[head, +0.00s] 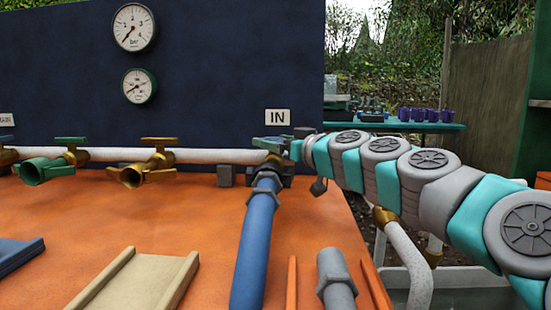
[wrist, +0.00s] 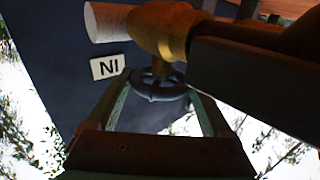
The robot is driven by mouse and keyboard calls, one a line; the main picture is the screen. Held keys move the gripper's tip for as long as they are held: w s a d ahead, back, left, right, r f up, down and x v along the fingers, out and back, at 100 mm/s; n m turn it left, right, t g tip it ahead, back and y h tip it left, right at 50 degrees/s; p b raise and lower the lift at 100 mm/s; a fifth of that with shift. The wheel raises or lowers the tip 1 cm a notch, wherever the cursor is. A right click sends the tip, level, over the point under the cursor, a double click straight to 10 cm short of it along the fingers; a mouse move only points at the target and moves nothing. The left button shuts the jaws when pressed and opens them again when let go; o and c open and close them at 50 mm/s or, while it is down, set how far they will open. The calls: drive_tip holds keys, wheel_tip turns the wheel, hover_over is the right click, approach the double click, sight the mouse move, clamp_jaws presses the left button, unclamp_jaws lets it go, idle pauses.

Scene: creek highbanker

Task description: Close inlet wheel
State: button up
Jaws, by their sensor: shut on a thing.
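The inlet wheel (wrist: 160,94) is a dark, round, spoked handwheel on a brass valve (wrist: 163,30), seen in the wrist view beside the "IN" label (wrist: 110,66). My gripper (wrist: 164,86) has its two fingers on opposite sides of the wheel and is shut on it. In the head view my gripper (head: 275,145) is at the valve below the "IN" label (head: 277,117), above the end of the blue pipe (head: 257,240). It hides most of the wheel there.
A valve with a green handle (head: 70,141) and one with a brass handle (head: 159,141) stand left along the white pipe (head: 215,156). Two gauges (head: 134,27) (head: 139,86) hang on the dark blue panel (head: 60,70). A beige channel (head: 135,285) lies on the orange deck (head: 195,225).

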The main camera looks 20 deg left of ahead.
drive_tip(key=shift+s+a+m+t+h+p, duration=0.1)
drive_tip(key=shift+m+t+h+p, duration=0.2)
drive_tip(key=shift+m+t+h, duration=0.8)
drive_tip(key=shift+m+t+h+p, duration=0.4)
drive_tip(key=shift+t+h+p, duration=0.1)
drive_tip(key=shift+t, duration=0.1)
drive_tip(key=shift+m+t+h, duration=0.3)
drive_tip(key=shift+h, duration=0.1)
drive_tip(key=o, duration=1.1)
drive_tip(key=shift+o, duration=0.2)
